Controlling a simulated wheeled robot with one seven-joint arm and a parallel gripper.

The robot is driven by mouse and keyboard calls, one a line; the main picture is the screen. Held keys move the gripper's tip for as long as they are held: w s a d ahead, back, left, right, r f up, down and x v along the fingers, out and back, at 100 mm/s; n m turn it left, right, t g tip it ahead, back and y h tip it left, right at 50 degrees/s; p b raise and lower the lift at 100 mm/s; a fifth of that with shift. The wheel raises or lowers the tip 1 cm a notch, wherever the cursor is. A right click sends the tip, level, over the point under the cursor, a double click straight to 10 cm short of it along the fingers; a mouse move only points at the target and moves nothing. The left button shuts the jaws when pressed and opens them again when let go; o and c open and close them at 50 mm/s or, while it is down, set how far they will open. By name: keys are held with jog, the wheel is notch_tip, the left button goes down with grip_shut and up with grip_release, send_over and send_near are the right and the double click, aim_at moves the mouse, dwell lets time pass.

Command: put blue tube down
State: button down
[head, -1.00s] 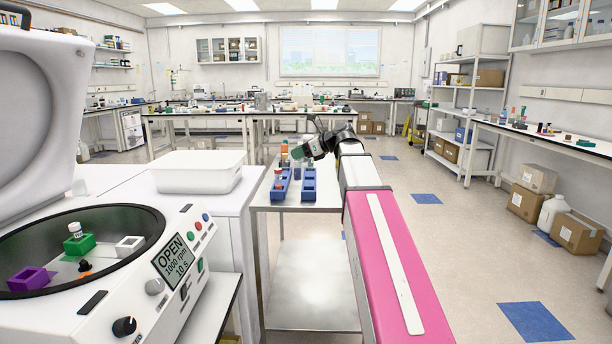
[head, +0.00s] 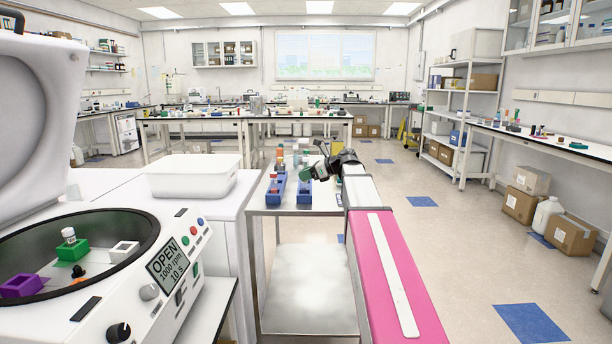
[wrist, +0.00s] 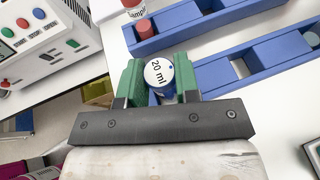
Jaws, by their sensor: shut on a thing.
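My gripper (head: 305,175) is over the right-hand blue rack (head: 304,197) on the metal cart. In the wrist view my gripper's green fingers (wrist: 160,80) are shut on the blue tube (wrist: 159,72). The tube's white cap reads "20 ml" and has a blue dot; a little blue shows below it. The tube is over the left end of the near blue rack (wrist: 228,72); I cannot tell how far it sits in a slot.
An open centrifuge (head: 100,265) with green, purple and white holders stands at the left. A white bin (head: 192,177) sits behind it. Orange-capped bottles stand at the cart's back. The near rack has an open slot (wrist: 240,67) right of my gripper.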

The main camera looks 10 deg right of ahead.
jog(key=c, duration=0.8)
grip_release()
jog(key=shift+f, duration=0.1)
jog(key=shift+c, duration=0.2)
jog(key=shift+r, duration=0.2)
jog(key=v, duration=1.2)
jog(key=shift+f, duration=0.15)
